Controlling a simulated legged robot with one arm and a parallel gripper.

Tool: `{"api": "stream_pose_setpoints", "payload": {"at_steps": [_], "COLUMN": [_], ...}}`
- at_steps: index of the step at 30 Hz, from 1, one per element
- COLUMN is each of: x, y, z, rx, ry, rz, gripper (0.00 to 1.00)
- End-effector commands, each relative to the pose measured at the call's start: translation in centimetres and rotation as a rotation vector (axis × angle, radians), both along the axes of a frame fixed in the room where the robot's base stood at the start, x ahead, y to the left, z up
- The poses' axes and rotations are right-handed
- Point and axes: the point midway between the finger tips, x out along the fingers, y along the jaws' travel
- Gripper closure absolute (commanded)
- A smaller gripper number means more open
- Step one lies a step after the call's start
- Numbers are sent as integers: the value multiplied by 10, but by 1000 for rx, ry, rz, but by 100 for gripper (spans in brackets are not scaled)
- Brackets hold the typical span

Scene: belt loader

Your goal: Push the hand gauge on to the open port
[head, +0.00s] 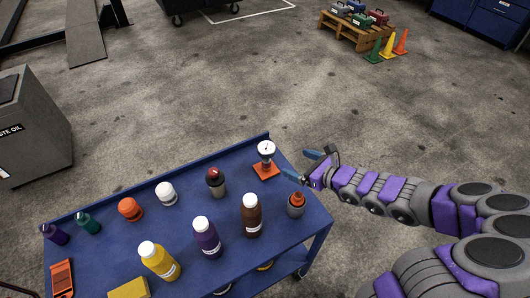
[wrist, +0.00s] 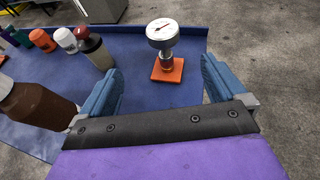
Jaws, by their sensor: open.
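The hand gauge (head: 266,149) has a round white dial on a metal stem. It stands upright on an orange square base (head: 266,170) near the back right corner of the blue cart. In the wrist view the gauge (wrist: 162,35) is ahead of my gripper, between the lines of the two fingers and apart from them. My gripper (head: 304,165) is open and empty, to the right of the gauge at the cart's right edge; its blue fingers (wrist: 158,85) show wide apart in the wrist view. I cannot make out which thing is the open port.
The blue cart top (head: 175,222) holds several bottles, including a brown bottle (head: 251,216) and a purple one (head: 206,236). A grey and orange container (head: 296,205) stands near the right edge. A waste oil bin (head: 32,125) is at left; cones (head: 387,48) stand far back.

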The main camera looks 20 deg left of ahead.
Motion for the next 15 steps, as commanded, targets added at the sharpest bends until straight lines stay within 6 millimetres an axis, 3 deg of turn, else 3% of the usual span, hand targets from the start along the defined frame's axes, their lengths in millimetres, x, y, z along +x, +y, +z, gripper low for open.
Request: {"api": "stream_pose_setpoints", "payload": {"at_steps": [5, 15], "x": [6, 22], "y": [2, 40], "z": [-15, -31], "rx": [4, 1], "ry": [43, 38], "rz": [-33, -28], "gripper": [2, 2]}}
